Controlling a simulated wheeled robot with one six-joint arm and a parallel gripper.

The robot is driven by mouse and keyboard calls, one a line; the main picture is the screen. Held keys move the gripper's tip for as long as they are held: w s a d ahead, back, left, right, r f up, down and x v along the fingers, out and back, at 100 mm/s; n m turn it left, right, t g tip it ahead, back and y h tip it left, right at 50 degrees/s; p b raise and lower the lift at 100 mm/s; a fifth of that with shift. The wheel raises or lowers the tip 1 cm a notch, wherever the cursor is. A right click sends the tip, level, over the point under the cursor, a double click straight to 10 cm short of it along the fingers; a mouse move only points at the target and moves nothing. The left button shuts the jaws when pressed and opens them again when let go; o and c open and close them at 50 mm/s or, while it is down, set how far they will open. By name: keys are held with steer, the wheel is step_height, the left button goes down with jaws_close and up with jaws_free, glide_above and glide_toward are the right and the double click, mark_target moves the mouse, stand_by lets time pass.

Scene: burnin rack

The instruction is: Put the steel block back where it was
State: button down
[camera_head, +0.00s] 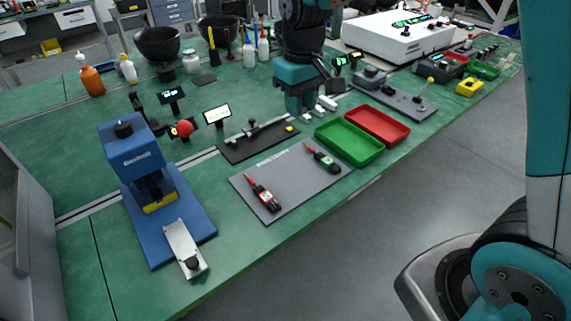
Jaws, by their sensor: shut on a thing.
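My gripper (317,109) hangs in front of the teal wrist, low over the far part of the green bench, behind the red and green trays. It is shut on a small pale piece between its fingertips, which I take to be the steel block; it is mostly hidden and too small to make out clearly. I cannot tell whether the piece touches the bench. A dark plate with a grey block and a lever (397,97) lies to the right of the gripper. A black fixture plate (235,152) with small parts lies to its left, nearer.
A green tray (349,142) and a red tray (377,125) stand in front of the gripper. A grey mat (290,180) holds two red-tipped tools. A blue press (135,155) stands at the left. Small displays, bottles and bowls stand behind. The front right bench edge borders open floor.

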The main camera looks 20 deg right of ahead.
mark_target(296, 179)
steer(key=f, duration=0.9)
steer(key=f+p, duration=0.1)
steer(key=f, duration=0.9)
steer(key=shift+w+a+f, duration=0.1)
steer(key=shift+a+f, duration=0.1)
steer(key=shift+f, duration=0.05)
steer(key=shift+f, duration=0.15)
steer(key=c, duration=0.9)
jaws_free()
step_height(296, 179, up, 12)
steer(key=b, duration=0.1)
steer(key=s+a+r+n+y, duration=0.1)
steer(key=s+r, duration=0.3)
steer(key=s, duration=0.4)
steer(key=s+a+r+n+y, duration=0.1)
steer(key=s+a+r, duration=0.1)
steer(key=s+r, duration=0.3)
steer(key=s+a+r+n+y, duration=0.1)
steer(key=s+r, duration=0.4)
steer(key=s, duration=0.5)
steer(key=shift+s+a+n+y, duration=0.3)
steer(key=shift+a+y, duration=0.25)
steer(key=shift+y, duration=0.05)
